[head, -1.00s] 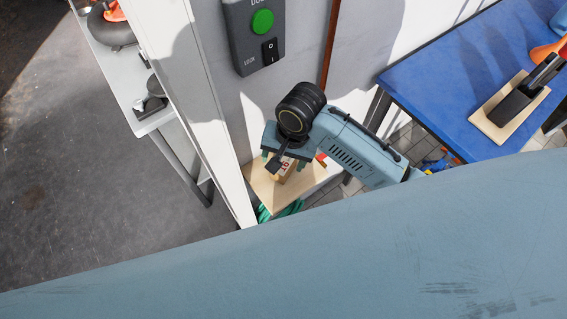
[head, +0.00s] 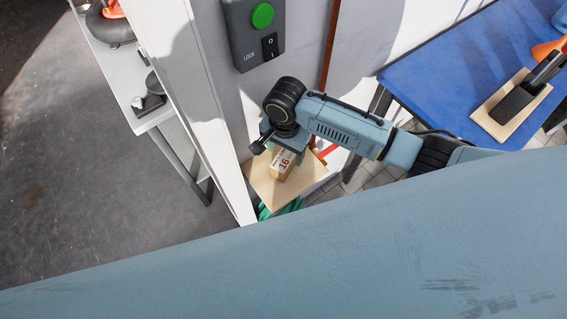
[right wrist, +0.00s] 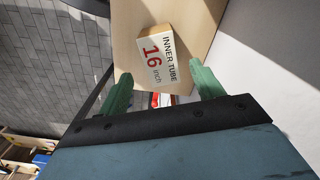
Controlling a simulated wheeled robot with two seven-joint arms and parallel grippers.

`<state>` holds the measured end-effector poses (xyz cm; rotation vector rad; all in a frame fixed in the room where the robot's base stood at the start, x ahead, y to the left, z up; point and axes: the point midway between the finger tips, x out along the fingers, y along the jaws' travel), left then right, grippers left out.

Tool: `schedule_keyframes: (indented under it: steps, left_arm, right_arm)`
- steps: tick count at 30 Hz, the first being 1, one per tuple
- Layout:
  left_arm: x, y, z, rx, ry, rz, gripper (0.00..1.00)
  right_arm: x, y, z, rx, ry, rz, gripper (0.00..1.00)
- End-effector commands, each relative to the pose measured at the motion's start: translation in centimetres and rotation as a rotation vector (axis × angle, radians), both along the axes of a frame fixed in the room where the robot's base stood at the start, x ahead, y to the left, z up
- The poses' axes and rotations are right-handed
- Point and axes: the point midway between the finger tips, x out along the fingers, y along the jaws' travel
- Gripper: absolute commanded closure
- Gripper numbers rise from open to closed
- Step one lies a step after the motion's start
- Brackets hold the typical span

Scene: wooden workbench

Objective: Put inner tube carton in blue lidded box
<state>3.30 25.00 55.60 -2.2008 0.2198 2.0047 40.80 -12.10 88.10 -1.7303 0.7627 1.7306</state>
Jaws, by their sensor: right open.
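The inner tube carton (head: 282,162), a small white and brown box with a red "16", sits on a light wooden board in the head view. It also shows in the right wrist view (right wrist: 157,58), with its printed label facing the camera. My right gripper (head: 288,148) is above the carton and partly covers it. In the right wrist view its two green fingers (right wrist: 161,72) are apart, with the carton beyond and between them; no contact is visible. My left gripper is not in view. I cannot make out a blue lidded box.
The wooden board (head: 258,182) lies beside a white post (head: 205,120). A control box with a green button (head: 262,16) is above. A blue-topped table (head: 430,85) with a tool on a wooden block is at right. A grey shelf (head: 155,120) stands at left.

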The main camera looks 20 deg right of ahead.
Motion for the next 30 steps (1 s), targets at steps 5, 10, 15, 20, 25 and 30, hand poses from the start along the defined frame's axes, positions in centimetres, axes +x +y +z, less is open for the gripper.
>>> schedule_keyframes:
  steps: [5, 10, 15, 20, 25, 30]
  left_arm:
    - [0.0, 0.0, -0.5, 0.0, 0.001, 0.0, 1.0]
    - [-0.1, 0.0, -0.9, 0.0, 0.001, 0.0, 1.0]
    - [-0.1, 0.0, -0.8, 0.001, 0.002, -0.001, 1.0]
    - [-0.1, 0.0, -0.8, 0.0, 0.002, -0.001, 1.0]
    - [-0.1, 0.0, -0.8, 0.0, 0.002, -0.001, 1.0]
    - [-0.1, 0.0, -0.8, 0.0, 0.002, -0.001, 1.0]
  right_arm:
    - [-0.1, 0.4, -2.7, -0.003, 0.002, 0.0, 0.34]
    - [-0.1, 0.4, -4.7, -0.002, 0.001, 0.0, 0.34]
    - [-0.1, 0.4, -4.9, -0.001, -0.001, 0.001, 0.34]
    - [-0.1, 0.4, -4.9, -0.001, -0.001, 0.001, 0.4]
    - [-0.1, 0.4, -4.8, -0.001, -0.001, 0.001, 0.62]
    - [-0.1, 0.4, -4.8, -0.001, -0.001, 0.001, 0.85]
